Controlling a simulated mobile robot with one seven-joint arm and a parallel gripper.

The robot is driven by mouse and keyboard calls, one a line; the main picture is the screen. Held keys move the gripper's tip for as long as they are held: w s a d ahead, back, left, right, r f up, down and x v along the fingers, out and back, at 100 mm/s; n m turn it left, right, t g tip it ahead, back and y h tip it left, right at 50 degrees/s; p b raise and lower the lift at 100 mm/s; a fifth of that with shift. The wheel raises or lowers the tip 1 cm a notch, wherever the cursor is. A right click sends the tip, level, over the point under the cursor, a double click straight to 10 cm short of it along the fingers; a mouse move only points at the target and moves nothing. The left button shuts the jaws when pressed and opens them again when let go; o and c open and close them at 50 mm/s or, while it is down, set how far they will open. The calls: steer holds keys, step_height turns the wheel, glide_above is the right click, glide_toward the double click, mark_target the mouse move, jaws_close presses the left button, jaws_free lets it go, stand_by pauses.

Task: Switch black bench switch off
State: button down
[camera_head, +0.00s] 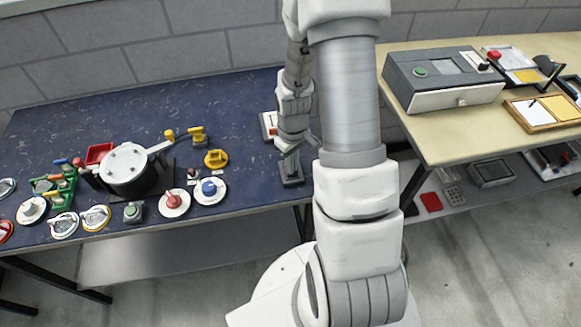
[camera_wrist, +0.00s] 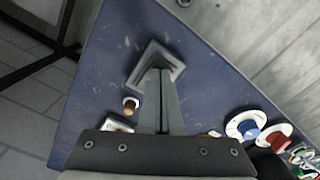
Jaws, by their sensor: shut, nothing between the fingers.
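A dark grey square plate, probably the black bench switch (camera_head: 292,181), sits near the right end of the blue bench. The wrist view shows this plate (camera_wrist: 176,55) with a lighter frame around a dark centre. My gripper (camera_head: 289,152) points down over it with its fingers together and nothing between them. In the wrist view the fingertips (camera_wrist: 158,72) overlap the middle of the plate and hide part of it. I cannot tell whether they touch it, nor which way the switch is set.
A blue button (camera_head: 209,188), a red button (camera_head: 173,202) and a yellow round part (camera_head: 216,158) lie to the left on the bench. A white box (camera_head: 268,125) is partly hidden behind my arm. A beige table (camera_head: 440,130) with a grey box (camera_head: 440,78) stands to the right.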

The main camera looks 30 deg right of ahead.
steer(key=shift+r+p, duration=2.6)
steer(key=shift+r, duration=0.85)
steer(key=s+a+r+m+t, duration=0.1)
steer(key=a+r, duration=0.1)
steer(key=r, duration=0.7)
steer(key=a+r+t, duration=0.1)
steer(key=a+r, duration=0.2)
steer(key=r, duration=0.6)
steer(key=s+a+r+m+t, duration=0.1)
steer(key=s+a+r+t, duration=0.2)
steer(key=s+r, duration=0.8)
steer(key=shift+s+a+r+m+t, duration=0.15)
steer(key=shift+a+r+m+t, duration=0.3)
steer(key=shift+a, duration=0.85)
steer(key=shift+r, duration=0.1)
